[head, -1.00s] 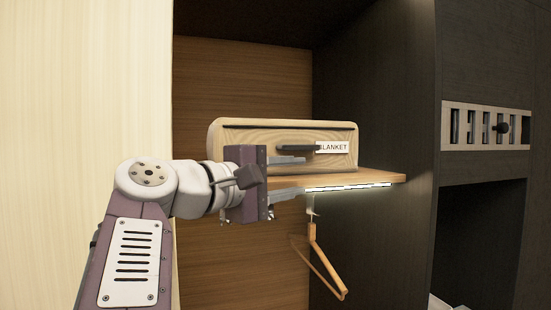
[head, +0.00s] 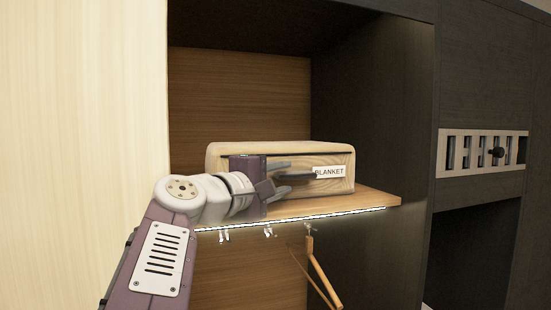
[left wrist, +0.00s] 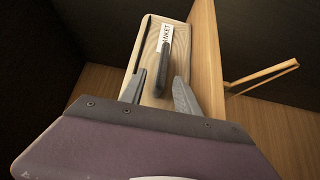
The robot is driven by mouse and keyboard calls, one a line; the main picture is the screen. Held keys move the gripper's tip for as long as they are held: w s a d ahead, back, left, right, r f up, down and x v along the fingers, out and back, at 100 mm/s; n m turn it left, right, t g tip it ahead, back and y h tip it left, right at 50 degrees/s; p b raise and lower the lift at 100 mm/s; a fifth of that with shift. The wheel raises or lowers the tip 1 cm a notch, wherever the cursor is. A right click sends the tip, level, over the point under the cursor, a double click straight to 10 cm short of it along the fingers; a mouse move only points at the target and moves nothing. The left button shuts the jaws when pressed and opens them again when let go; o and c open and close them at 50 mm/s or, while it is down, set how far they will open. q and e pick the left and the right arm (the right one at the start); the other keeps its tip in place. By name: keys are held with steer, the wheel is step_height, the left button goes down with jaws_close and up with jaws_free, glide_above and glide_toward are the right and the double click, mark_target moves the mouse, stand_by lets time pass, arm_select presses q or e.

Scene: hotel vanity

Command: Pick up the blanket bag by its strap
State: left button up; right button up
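The blanket bag (head: 245,151) is a pale wood-patterned box shape with a white BLANKET label and a dark strap (head: 297,176) on its front. It lies on the wooden shelf (head: 350,204). My left gripper (head: 282,182) is in front of the bag at strap height, its fingers pointing at the front. In the left wrist view, the open fingers (left wrist: 157,92) are apart, with the strap (left wrist: 163,70) ahead and between their lines. The bag (left wrist: 150,60) also shows there. I cannot tell whether the fingers touch it. My right gripper is not in view.
A wooden hanger (head: 322,272) hangs under the shelf, with small hooks nearby. A pale panel (head: 85,120) stands at the left. A dark cabinet wall (head: 375,120) bounds the shelf at the right. There is free room above the bag.

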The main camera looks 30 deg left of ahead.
arm_select(q)
steer(key=shift+w+r, duration=0.15)
steer(key=shift+w, duration=0.55)
steer(key=shift+w+a+f, duration=0.2)
steer(key=shift+w, duration=0.15)
steer(key=shift+s+d, duration=0.15)
steer(key=shift+s, duration=0.05)
jaws_close()
steer(key=shift+r, duration=0.15)
stand_by(0.4)
